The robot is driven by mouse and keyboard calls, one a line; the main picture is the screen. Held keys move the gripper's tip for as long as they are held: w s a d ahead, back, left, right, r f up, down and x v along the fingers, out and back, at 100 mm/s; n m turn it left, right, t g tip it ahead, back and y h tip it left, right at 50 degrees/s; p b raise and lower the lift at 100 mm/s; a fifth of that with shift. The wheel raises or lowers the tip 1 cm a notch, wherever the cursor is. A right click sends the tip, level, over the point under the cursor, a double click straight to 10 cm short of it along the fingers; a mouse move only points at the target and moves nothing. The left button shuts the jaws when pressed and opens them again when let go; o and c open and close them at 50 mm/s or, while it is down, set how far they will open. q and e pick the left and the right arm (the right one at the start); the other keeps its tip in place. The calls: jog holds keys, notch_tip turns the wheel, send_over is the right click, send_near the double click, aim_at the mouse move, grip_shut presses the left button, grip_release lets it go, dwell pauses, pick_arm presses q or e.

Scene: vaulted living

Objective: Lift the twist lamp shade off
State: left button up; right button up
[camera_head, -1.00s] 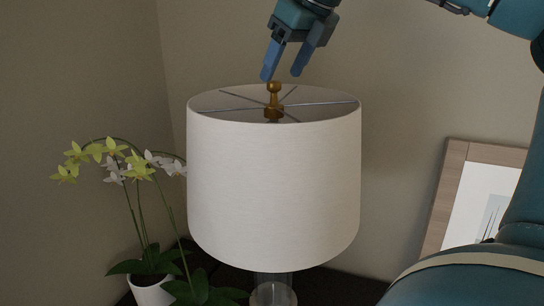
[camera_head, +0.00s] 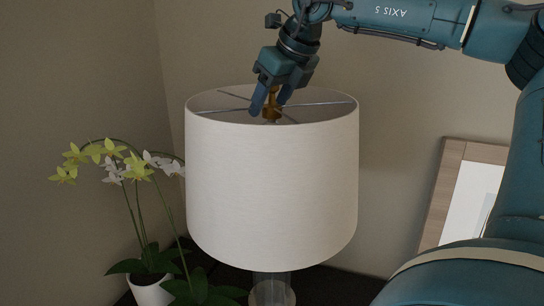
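The lamp shade (camera_head: 272,190) is a white fabric drum with an open top, upright on a lamp with a clear base (camera_head: 270,290). Thin spokes cross its top and meet at a brass finial (camera_head: 272,110) in the centre. My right gripper (camera_head: 270,106) points down at the top of the shade, with its blue fingers on either side of the finial. The finial's knob is partly hidden by the gripper. I cannot tell whether the fingers touch it. My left gripper is not in view.
A potted orchid (camera_head: 150,290) with yellow-green and white flowers stands left of the lamp on the dark tabletop (camera_head: 340,288). A wood-framed picture (camera_head: 445,195) is at the right, partly behind my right arm. Walls stand close behind.

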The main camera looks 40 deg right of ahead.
grip_shut()
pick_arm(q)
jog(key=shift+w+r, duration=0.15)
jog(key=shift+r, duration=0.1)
pick_arm(e)
jog(key=shift+r, duration=0.1)
